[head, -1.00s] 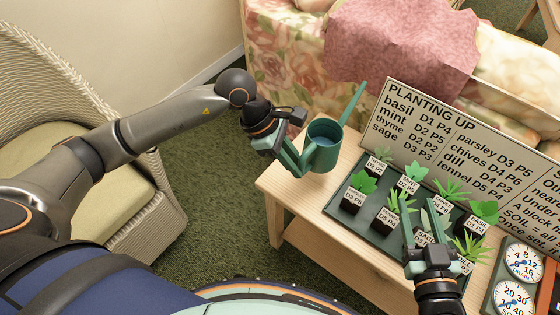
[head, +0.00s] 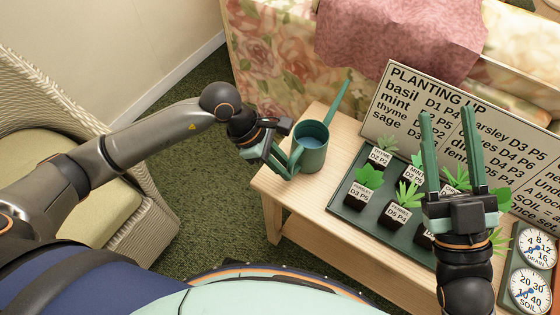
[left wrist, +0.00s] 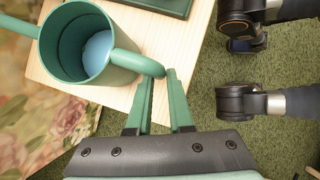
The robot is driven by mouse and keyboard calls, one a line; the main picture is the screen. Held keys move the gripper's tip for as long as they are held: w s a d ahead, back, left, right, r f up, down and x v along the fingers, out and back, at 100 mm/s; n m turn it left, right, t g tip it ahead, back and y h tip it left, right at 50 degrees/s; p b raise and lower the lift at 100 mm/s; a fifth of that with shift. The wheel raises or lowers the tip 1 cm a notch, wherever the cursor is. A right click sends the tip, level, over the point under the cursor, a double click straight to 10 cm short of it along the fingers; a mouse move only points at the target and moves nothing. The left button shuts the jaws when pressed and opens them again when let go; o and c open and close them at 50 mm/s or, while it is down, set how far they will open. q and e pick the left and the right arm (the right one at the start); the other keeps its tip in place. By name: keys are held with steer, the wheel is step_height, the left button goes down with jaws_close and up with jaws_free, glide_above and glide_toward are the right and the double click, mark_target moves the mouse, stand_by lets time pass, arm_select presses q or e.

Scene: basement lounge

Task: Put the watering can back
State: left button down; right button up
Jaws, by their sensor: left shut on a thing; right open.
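The green watering can (head: 313,152) is upright at the left end of the wooden table, with blue water inside and its spout pointing to the back right. In the left wrist view the can (left wrist: 78,50) is over the pale table top; I cannot tell whether its base touches the wood. My left gripper (head: 285,165) is shut on the can's handle, at the can's left side; the fingertips (left wrist: 160,75) show at the handle in the left wrist view. My right gripper (head: 452,118) is open and empty, raised above the plant tray, fingers pointing to the back.
A dark green tray (head: 345,208) holds several small labelled potted plants. Behind it leans a "PLANTING UP" sign (head: 415,85). Two dials (head: 535,288) stand at the right. The wooden table (head: 285,190) has bare room around the can. A wicker chair (head: 140,215) is at the left, a floral sofa (head: 270,60) behind.

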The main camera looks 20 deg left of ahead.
arm_select(q)
steer(key=shift+f, duration=0.2)
arm_select(e)
steer(key=shift+s+a+r+n+y, duration=0.2)
steer(key=shift+r+n+y, duration=0.1)
steer(key=shift+r, duration=0.25)
steer(key=shift+s+r+y, duration=0.15)
steer(key=shift+y, duration=0.15)
arm_select(q)
steer(key=c, duration=0.8)
jaws_free()
arm_select(e)
steer(key=shift+r, duration=0.1)
